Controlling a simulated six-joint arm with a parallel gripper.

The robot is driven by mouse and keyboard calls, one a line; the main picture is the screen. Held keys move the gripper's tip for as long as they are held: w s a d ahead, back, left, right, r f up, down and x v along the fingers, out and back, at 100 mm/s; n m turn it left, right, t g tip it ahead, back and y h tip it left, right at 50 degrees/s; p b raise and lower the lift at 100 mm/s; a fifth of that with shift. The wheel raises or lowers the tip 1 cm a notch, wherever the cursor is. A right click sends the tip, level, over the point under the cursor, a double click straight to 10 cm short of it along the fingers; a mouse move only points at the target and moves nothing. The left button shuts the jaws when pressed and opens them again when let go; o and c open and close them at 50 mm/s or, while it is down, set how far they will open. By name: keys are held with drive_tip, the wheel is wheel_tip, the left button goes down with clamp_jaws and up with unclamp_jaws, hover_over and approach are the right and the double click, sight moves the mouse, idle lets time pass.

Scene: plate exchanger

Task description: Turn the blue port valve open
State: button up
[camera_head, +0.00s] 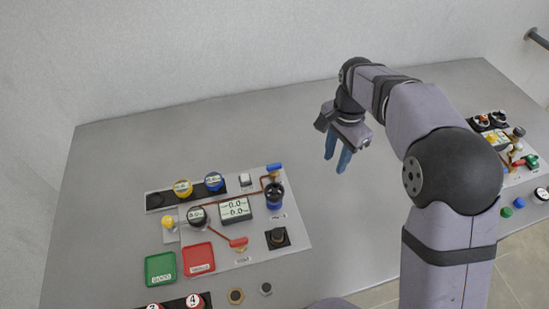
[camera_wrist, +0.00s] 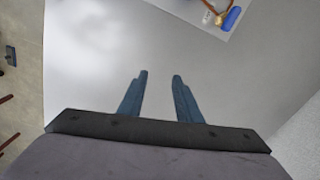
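The blue port valve has a blue handle (camera_head: 275,168) on a copper pipe at the top right corner of the left panel in the head view. Its blue handle also shows in the wrist view (camera_wrist: 231,19), near the top edge. My gripper (camera_head: 338,158) is above the bare table, to the right of the valve and apart from it. In the wrist view its two blue fingers (camera_wrist: 160,76) stand apart with nothing between them.
The left panel (camera_head: 295,225) carries gauges, a digital display (camera_head: 236,208), a red-handled valve (camera_head: 238,242) and a black knob (camera_head: 278,237). Green and red trays (camera_head: 160,268) lie at its front left. Another panel (camera_head: 520,178) is at the right. The table (camera_head: 350,215) between is clear.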

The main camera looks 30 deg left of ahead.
sight(274, 165)
drive_tip(key=s+a+m, duration=0.1)
drive_tip(key=a, duration=0.4)
drive_tip(key=s+a+m, duration=0.1)
drive_tip(key=a, duration=0.5)
drive_tip(key=s+a+m+p, duration=0.1)
drive_tip(key=a, duration=0.4)
drive_tip(key=shift+s+a+f, duration=0.15)
drive_tip(key=shift+s+f, duration=0.25)
drive_tip(key=shift+f+p, duration=1.2)
drive_tip(key=shift+f, duration=2.45)
clamp_jaws()
